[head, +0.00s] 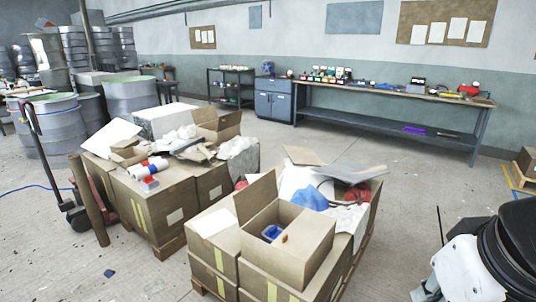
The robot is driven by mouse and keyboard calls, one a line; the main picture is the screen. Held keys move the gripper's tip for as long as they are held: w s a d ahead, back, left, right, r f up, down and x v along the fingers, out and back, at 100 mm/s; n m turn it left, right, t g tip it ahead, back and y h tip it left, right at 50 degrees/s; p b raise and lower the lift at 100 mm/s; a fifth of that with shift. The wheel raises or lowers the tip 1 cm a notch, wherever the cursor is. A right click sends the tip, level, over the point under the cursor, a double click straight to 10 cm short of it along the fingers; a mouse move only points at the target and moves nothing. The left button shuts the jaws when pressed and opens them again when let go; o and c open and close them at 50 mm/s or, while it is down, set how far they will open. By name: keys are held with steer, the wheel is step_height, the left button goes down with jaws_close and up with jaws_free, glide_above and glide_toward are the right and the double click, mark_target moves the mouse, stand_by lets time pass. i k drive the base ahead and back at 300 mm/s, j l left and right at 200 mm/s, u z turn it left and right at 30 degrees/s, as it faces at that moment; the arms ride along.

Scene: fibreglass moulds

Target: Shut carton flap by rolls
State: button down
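An open brown carton (290,262) sits on the near pallet stack, with a blue item (271,232) inside. One flap (257,197) stands up at its back left side. Small rolls (148,166) in white, red and blue lie on the carton stack to the left. Another open carton (217,127) with raised flaps stands behind those rolls, partly hidden by scrap. I cannot tell which carton the task's flap belongs to. Part of my arm shows at the lower right, but my gripper is not in view.
Cloth and sheet scrap (320,185) lies beside the near open carton. A brown post (88,200) and a hand truck (75,212) stand at left. A long workbench (385,92) lines the back wall. The floor (430,175) right of the pallets is clear.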

mark_target(249, 201)
steer(key=i+j+z, duration=0.1)
steer(key=z, duration=0.25)
steer(key=j+z, duration=0.3)
steer(key=i+j+z, duration=0.15)
steer(key=j, duration=0.5)
steer(key=i+j+z, duration=0.2)
steer(key=j, duration=0.5)
steer(key=j+z, duration=0.15)
steer(key=j, duration=2.55)
steer(key=i+z, duration=0.05)
steer(key=i, duration=0.05)
